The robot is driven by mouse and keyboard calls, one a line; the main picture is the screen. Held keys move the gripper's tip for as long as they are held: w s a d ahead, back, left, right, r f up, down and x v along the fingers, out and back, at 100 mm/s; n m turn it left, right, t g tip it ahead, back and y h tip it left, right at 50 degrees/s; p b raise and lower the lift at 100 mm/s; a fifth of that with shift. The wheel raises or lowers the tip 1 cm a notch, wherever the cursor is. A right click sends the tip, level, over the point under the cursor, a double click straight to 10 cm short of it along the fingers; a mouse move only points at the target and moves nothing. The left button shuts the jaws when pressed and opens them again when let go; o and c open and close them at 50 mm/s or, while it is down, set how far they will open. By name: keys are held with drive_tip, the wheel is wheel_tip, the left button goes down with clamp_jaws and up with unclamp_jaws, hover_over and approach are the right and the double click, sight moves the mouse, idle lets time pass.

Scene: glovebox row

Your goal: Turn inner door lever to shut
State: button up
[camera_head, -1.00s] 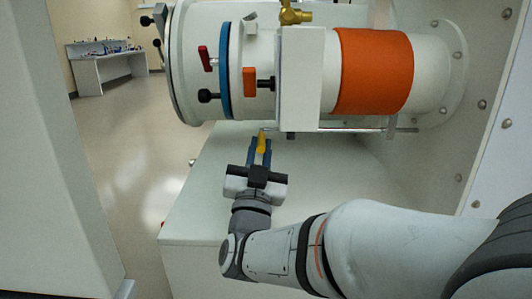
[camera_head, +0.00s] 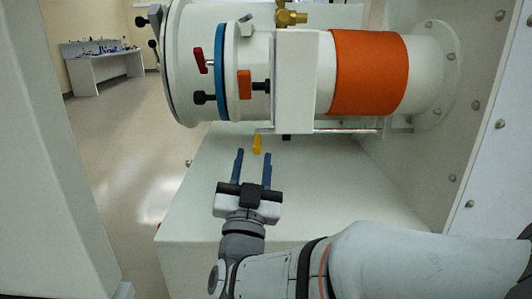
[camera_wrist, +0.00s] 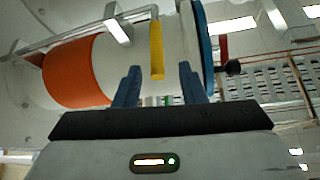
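The lever has a yellow grip (camera_head: 257,143) that hangs down from the left end of a metal rod (camera_head: 330,130) under the white cylindrical chamber (camera_head: 310,75). In the wrist view the yellow grip (camera_wrist: 156,50) shows ahead of and between my two blue fingers. My gripper (camera_head: 253,168) is open and empty, just below and in front of the yellow grip, with a visible gap to it in the head view. The inner door itself is not visible.
The chamber carries an orange band (camera_head: 368,72), a blue ring (camera_head: 221,72), a red handle (camera_head: 200,60) and an orange handle (camera_head: 244,84). A white box surface (camera_head: 300,190) lies below. A white panel (camera_head: 45,170) stands at the left, with open floor beyond.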

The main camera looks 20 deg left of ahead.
drive_tip(key=s+d, duration=0.2)
drive_tip(key=s, duration=0.6)
drive_tip(key=shift+s+d+p, duration=0.15)
drive_tip(key=shift+s+p, duration=0.05)
drive_tip(key=shift+p, duration=0.1)
drive_tip(key=shift+w, duration=0.1)
